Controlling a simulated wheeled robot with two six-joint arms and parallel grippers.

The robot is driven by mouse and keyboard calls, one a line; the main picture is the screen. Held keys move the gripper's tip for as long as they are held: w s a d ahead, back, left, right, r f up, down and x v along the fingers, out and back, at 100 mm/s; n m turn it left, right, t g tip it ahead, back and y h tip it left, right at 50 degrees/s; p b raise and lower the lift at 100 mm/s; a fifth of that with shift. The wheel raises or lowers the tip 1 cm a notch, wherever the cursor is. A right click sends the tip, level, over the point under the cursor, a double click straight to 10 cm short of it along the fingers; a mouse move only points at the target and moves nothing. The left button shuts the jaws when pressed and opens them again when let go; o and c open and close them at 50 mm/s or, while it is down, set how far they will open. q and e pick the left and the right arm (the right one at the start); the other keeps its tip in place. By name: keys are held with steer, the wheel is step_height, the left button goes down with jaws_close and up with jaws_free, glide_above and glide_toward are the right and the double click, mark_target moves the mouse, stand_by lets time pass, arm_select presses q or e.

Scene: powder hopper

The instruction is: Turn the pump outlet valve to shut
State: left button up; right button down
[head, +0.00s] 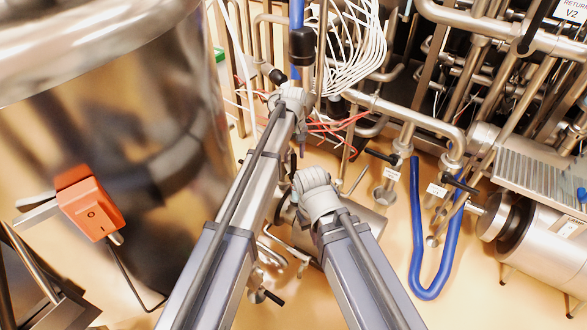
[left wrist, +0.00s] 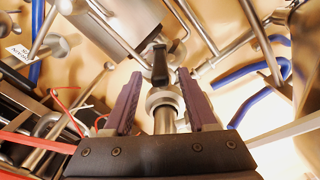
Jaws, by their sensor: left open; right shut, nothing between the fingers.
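A valve with a black handle (left wrist: 160,64) on a steel pipe stands between the spread purple fingers of my left gripper (left wrist: 159,85) in the left wrist view. The handle points along the gripper, and I see gaps on both sides, so the jaws are open around it without clear contact. In the head view my left gripper (head: 296,140) is mostly hidden behind its own wrist, and so is this valve. My right gripper (head: 305,172) is shut and empty, just below the left one, with its fingers largely hidden. I cannot read a label naming the pump outlet valve.
Other black-handled valves (head: 380,157) (head: 460,183) with white tags stand to the right, by a blue hose (head: 416,240). A large steel tank (head: 110,120) and an orange switch box (head: 90,205) are on the left. White cables and red wires run near my left wrist.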

mark_target(294, 168)
arm_select(q)
step_height(294, 168, down, 7)
steer(key=b, duration=0.6)
steer(key=shift+f+b, duration=0.1)
steer(key=shift+b, duration=0.25)
jaws_close()
stand_by(0.9)
